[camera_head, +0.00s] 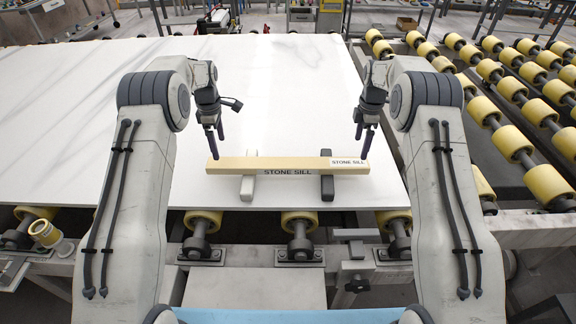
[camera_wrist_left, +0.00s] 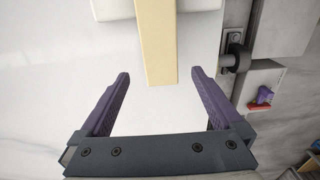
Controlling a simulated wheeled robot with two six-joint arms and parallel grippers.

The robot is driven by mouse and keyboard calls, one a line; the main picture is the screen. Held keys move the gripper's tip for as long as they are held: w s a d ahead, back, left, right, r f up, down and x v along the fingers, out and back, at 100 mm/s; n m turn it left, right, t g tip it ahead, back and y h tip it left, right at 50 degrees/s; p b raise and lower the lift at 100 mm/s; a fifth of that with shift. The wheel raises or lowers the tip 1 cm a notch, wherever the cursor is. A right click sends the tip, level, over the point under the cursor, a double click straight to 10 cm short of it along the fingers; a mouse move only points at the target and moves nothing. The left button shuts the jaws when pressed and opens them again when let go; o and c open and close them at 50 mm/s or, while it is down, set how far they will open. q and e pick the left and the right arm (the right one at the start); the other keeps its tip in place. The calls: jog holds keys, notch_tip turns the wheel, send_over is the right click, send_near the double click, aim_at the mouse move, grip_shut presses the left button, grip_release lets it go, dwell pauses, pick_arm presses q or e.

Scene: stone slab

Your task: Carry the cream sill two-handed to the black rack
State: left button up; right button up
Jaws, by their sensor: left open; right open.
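The cream sill (camera_head: 232,164), a long bar marked "STONE SILL", lies level across a pale block (camera_head: 249,187) and a dark block (camera_head: 327,188) near the slab's front edge. My left gripper (camera_head: 214,148) is open at its left end, pointing down. In the left wrist view the sill's end (camera_wrist_left: 157,50) appears between the open fingers (camera_wrist_left: 159,76), with gaps on both sides; the height above it is hard to tell. My right gripper (camera_head: 363,133) is open and empty, above and behind the sill's right end. I cannot make out a black rack for certain.
The white stone slab (camera_head: 285,80) is wide and clear behind the sill. Yellow-roller conveyors (camera_head: 512,145) run along the right. Rollers and a metal frame (camera_head: 300,252) lie below the slab's front edge. A yellow-and-grey machine (camera_head: 301,18) stands at the back.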

aim_at(223, 162)
pick_arm(q)
notch_tip(223, 162, down, 8)
jog(key=shift+f, duration=0.2)
pick_arm(e)
notch_tip(223, 162, down, 8)
jog(key=shift+f, duration=0.2)
pick_arm(q)
jog(key=shift+c, duration=0.3)
pick_arm(e)
jog(key=shift+c, duration=0.3)
pick_arm(q)
jog(key=c, duration=1.5)
pick_arm(e)
jog(key=c, duration=1.5)
pick_arm(q)
jog(key=shift+w+r, duration=0.1)
jog(key=shift+r, duration=0.15)
grip_shut()
pick_arm(e)
jog(key=shift+w+r, duration=0.1)
jog(key=shift+r, duration=0.15)
grip_shut()
